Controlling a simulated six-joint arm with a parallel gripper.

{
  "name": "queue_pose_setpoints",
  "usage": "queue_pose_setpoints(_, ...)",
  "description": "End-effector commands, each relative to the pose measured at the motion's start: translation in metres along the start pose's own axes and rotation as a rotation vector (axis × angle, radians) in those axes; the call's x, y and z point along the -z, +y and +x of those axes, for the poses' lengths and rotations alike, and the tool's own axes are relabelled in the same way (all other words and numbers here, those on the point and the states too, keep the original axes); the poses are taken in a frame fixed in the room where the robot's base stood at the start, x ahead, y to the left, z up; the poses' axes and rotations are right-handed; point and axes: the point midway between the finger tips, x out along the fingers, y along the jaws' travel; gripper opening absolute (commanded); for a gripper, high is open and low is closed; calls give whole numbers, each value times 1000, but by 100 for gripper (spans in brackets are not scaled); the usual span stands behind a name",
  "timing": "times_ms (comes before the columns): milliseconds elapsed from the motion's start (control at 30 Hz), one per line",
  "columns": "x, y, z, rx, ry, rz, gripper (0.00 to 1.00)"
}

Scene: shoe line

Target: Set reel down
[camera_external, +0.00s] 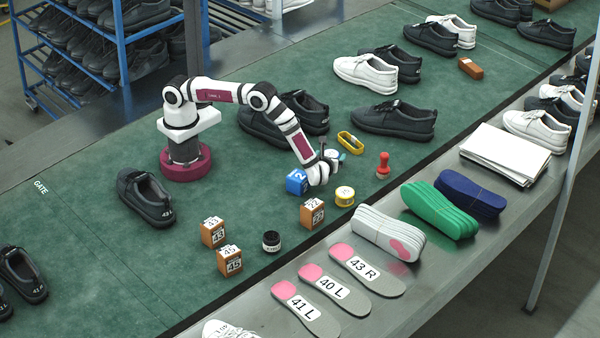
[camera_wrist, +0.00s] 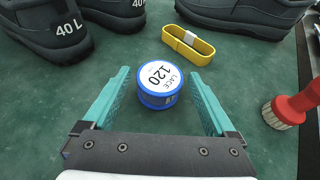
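The reel (camera_wrist: 158,84) is a round blue spool with a white top label reading LACE 120. In the wrist view it sits upright on the green surface, with visible gaps between it and both teal fingers. My gripper (camera_wrist: 159,75) is open, with one finger on each side of the reel. In the external view my gripper (camera_external: 338,157) is low over the green belt, right of the blue block. The reel is mostly hidden by my wrist there, and I cannot make it out clearly.
A yellow holder (camera_external: 350,142) lies beyond my gripper, with a red-handled tool (camera_external: 383,165) to its right. A blue block (camera_external: 297,182) and a yellow reel (camera_external: 345,195) stand close by. Dark shoes (camera_external: 395,118) lie behind. The belt's front left is clearer.

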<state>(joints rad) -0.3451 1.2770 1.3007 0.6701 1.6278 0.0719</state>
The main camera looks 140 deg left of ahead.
Motion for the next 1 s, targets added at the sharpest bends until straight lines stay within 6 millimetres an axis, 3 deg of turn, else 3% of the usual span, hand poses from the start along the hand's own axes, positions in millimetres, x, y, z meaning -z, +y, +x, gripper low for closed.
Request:
queue_pose_setpoints(300,-2,0,-5,1,0,0,100)
queue_pose_setpoints(700,-2,-1,-104,1,-2,-2,100)
queue_pose_setpoints(1000,-6,1,-124,-2,7,-7,100)
